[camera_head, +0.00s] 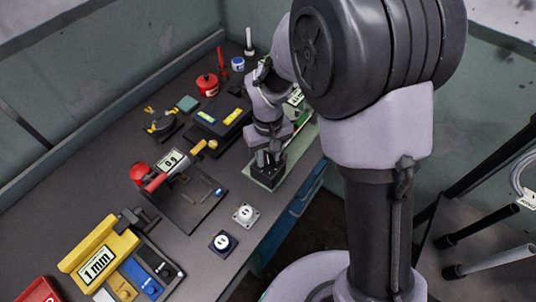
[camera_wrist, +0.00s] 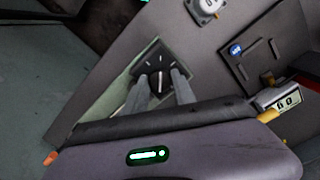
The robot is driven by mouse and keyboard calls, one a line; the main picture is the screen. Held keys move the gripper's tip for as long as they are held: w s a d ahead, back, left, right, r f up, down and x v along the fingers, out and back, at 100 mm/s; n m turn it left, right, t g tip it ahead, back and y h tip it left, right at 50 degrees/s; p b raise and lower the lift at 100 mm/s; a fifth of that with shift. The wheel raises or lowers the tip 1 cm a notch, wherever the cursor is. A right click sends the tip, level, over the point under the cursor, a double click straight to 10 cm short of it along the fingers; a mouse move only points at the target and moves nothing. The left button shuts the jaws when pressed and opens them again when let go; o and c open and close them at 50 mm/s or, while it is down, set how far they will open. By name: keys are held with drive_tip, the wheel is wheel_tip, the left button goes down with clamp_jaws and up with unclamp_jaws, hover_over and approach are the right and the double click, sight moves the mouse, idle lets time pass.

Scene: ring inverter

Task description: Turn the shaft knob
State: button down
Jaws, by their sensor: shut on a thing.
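The shaft knob (camera_wrist: 158,78) is dark and sits on a dark dial face with light tick marks, on a pale green plate (camera_wrist: 185,45). In the wrist view my gripper (camera_wrist: 161,84) has a grey finger on each side of the knob and is shut on it. In the head view my gripper (camera_head: 267,168) points down at the near end of the green plate (camera_head: 264,181), by the bench's right edge. There the knob is hidden by the gripper.
A yellow "1 mm" block (camera_head: 98,262) is front left.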

sight(268, 158)
drive_tip(key=n+p, duration=0.2)
drive_tip(key=n, duration=0.2)
drive_tip(key=shift+r, duration=0.1)
drive_tip(key=shift+n+p, duration=1)
drive_tip(key=shift+n, duration=1.3)
drive_tip(key=c, duration=1)
unclamp_jaws()
drive_tip(key=shift+c, duration=0.2)
wheel_tip(268, 158, up, 17)
drive_tip(key=p, duration=0.5)
drive_tip(key=shift+r, duration=0.15)
